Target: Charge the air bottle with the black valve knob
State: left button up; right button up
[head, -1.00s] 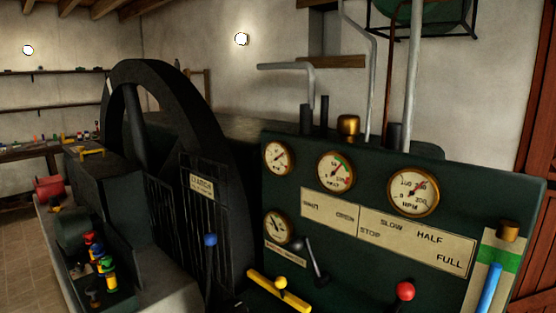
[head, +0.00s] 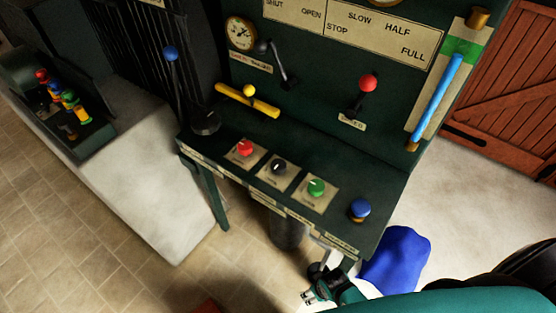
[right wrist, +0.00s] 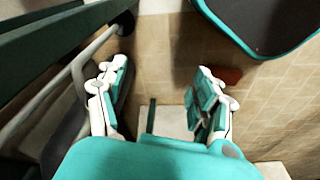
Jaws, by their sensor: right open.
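Two black knobs are on the green console desk (head: 232,160): a wide round one (head: 205,122) at its left end, and a smaller one (head: 278,167) on a pale plate between the red knob (head: 245,148) and the green knob (head: 316,187). Their labels are too small to read. A dark cylinder (head: 287,232) shows under the desk; I cannot tell if it is the air bottle. A small gauge (head: 240,33) is on the panel. My right gripper (head: 316,286) is open and empty, below the desk's front edge; it also shows in the right wrist view (right wrist: 158,88). My left gripper is out of view.
A blue knob (head: 360,209) sits at the desk's right end. A blue cloth-like thing (head: 398,258) lies right of my gripper. Tiled floor (head: 60,220) is clear at left.

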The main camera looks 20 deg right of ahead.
jog(key=w+a+r+n+b, duration=0.1)
jog(key=w+a+r+n, duration=0.1)
jog(key=w+r, duration=0.5)
jog(key=w+a+r+n+y, duration=0.1)
jog(key=w+a+r, duration=0.15)
jog(key=r, duration=0.85)
jog(key=w+a+r+n+b, duration=0.15)
jog(key=w+r, duration=0.25)
jog(key=r, duration=0.5)
jog(key=w+r+n, duration=0.1)
jog(key=w+r, duration=0.1)
jog(key=w, duration=0.1)
jog(key=w+r+n, duration=0.2)
jog(key=w, duration=0.1)
jog(key=w+a+r+n+g+p, duration=0.1)
jog(key=w+r+n, duration=0.1)
jog(key=w, duration=0.2)
jog(key=shift+a+r, duration=0.1)
jog(key=w+d+r+n+h, duration=0.1)
jog(key=w+d+r+n, duration=0.15)
jog(key=w+r, duration=0.3)
jog(key=n+g, duration=0.1)
send_near(279, 164)
jog(key=shift+h, duration=0.3)
jog(key=f, duration=0.3)
jog(key=f+p, duration=0.1)
jog(key=f, duration=0.5)
jog(key=shift+a+f+p, duration=0.25)
jog(key=shift+f+p, duration=0.1)
jog(key=shift+f, duration=0.05)
